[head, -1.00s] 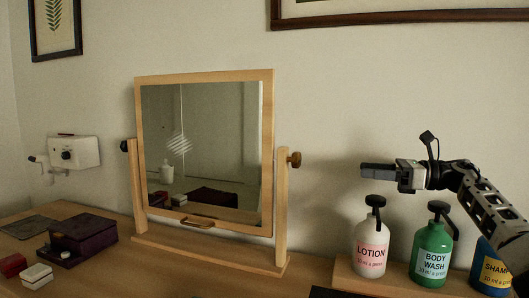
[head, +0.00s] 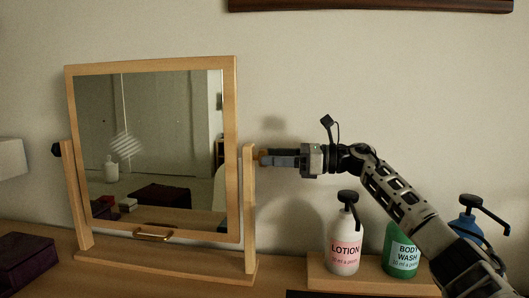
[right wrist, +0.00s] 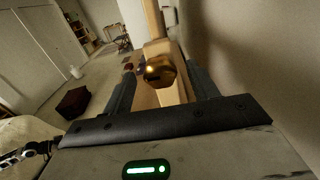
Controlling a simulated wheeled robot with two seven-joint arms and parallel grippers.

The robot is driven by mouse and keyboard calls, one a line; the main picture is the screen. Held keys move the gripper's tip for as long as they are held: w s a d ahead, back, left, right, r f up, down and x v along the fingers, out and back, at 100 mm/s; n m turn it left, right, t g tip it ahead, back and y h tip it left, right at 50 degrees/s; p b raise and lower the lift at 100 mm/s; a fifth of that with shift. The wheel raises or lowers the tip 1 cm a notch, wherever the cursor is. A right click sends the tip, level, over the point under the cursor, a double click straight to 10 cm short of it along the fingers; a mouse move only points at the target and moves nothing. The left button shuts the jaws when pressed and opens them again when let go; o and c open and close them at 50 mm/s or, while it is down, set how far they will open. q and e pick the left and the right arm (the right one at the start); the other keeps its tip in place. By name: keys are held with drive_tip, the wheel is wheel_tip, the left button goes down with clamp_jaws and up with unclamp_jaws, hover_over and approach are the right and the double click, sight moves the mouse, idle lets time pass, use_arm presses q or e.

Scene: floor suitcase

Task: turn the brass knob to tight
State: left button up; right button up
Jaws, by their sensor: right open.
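The brass knob (head: 263,157) is on the outer side of the right post (head: 250,205) of a tilting wooden-framed mirror (head: 150,150). My right gripper (head: 270,158) comes from the right, level with the knob, its fingertips at it. In the right wrist view the knob (right wrist: 160,72) shows as a faceted brass face between the two open fingers, with a gap visible on each side. The fingers partly hide the knob in the head view. I see no marking of tightness. My left gripper is not in view.
A lotion bottle (head: 344,245) and a green body wash bottle (head: 401,250) stand on a wooden riser (head: 320,272) below my right arm, with a blue bottle (head: 468,232) further right. A dark box (head: 25,262) lies at the left. The wall is close behind.

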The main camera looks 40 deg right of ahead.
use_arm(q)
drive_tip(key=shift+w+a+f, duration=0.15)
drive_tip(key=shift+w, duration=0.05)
use_arm(e)
drive_tip(key=shift+w+a, duration=0.4)
drive_tip(key=shift+w, duration=0.05)
drive_tip(key=c, duration=1)
